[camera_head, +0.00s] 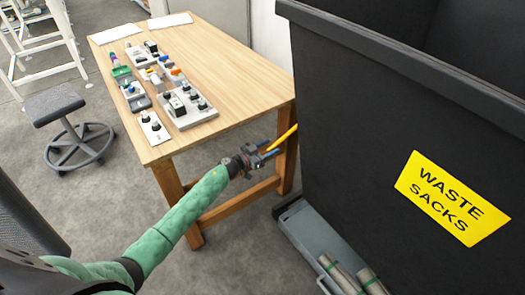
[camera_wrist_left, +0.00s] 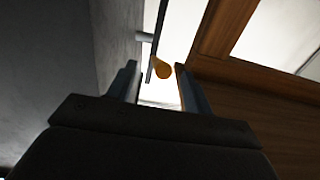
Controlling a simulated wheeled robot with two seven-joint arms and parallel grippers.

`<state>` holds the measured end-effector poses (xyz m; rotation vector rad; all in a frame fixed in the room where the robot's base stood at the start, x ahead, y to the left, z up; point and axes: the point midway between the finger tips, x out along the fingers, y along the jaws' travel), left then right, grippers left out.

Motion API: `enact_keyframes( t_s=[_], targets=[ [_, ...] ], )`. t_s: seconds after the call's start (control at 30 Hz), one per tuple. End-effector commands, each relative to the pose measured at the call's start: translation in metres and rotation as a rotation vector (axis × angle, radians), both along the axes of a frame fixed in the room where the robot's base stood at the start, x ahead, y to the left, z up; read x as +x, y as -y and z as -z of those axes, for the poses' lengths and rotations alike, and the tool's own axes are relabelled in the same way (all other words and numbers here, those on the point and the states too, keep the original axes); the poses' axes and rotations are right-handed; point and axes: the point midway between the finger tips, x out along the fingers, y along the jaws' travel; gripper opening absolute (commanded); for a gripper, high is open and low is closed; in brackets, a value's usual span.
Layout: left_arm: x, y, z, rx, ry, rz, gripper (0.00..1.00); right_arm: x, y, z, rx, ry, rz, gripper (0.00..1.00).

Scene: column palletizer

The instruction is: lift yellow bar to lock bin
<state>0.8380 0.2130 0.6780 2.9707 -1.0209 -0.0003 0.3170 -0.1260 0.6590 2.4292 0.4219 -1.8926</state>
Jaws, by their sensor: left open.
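The yellow bar (camera_head: 283,138) shows in the head view as a short slanted rod at the left side of the black bin (camera_head: 345,130). I cannot tell whether a finger touches the bar. My right gripper is not in view.
A wooden table (camera_head: 225,60) with switch boxes stands left of the bin, its leg close behind the gripper. A yellow "WASTE SACKS" label (camera_head: 452,198) is on the bin. A grey base with rolls (camera_head: 345,275) lies below. A stool (camera_head: 55,103) stands left.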

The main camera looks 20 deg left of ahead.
Motion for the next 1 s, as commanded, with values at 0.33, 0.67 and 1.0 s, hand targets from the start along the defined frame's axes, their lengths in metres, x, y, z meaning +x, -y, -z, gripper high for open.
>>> enact_keyframes(
  t_s=[0.33,0.67,1.0],
  targets=[
    [0.025,0.02,0.0,-0.001,-0.001,0.0,0.51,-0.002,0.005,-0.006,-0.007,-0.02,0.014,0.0],
    [0.034,0.026,0.0,0.0,0.0,0.0,0.51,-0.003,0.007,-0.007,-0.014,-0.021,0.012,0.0],
    [0.034,0.026,0.0,0.0,0.0,0.0,0.31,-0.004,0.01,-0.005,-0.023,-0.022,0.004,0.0]
  ],
)
